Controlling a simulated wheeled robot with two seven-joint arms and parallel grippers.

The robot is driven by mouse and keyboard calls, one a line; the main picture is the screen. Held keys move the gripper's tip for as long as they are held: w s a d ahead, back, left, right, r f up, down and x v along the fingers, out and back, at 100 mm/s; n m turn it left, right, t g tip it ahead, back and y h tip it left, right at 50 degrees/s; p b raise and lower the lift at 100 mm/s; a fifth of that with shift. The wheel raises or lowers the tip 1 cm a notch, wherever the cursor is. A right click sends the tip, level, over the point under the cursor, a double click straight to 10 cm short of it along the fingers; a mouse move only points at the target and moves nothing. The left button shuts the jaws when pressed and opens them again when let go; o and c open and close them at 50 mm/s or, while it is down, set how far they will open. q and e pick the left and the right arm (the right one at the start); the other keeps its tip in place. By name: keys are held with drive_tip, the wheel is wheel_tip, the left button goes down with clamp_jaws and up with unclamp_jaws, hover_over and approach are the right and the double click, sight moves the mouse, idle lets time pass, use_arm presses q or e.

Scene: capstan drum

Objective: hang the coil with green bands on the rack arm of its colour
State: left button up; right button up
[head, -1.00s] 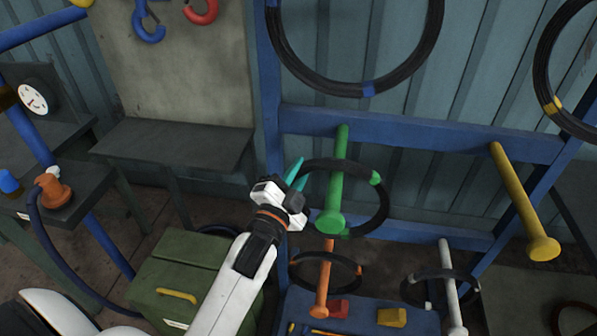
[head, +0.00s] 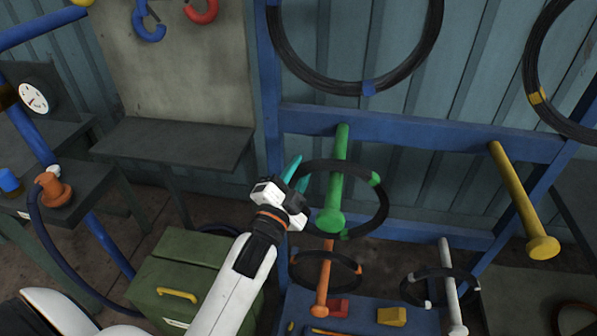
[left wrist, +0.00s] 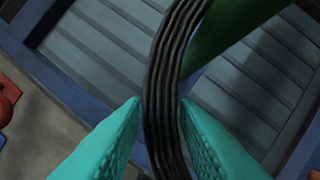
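The black coil with green bands (head: 374,179) is around the green rack arm (head: 335,180), its ring tilted in the head view. Whether its weight rests on the arm I cannot tell. My left gripper (head: 298,174) is at the coil's left side. In the left wrist view its teal fingers (left wrist: 160,102) stand on both sides of the black strand (left wrist: 163,60) and appear shut on it, with at most a sliver of gap at the left finger. The green arm (left wrist: 225,30) passes behind the strand there. My right gripper is not in view.
An orange arm (head: 325,272) and a white arm (head: 448,285) below each carry a coil. A yellow arm (head: 520,210) at right is bare. Large coils (head: 367,88) hang above on the blue rack (head: 430,135). A green box (head: 170,275) stands at lower left.

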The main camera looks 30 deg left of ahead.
use_arm(q)
drive_tip(key=shift+o, duration=1.2)
drive_tip(key=shift+f, duration=0.3)
drive_tip(key=shift+s, duration=0.15)
drive_tip(key=s+f+b, duration=0.1)
drive_tip(key=s+b, duration=0.1)
drive_tip(key=s, duration=0.9)
drive_tip(key=shift+s+d+f+b, duration=0.25)
drive_tip(key=shift+s+f+b, duration=0.05)
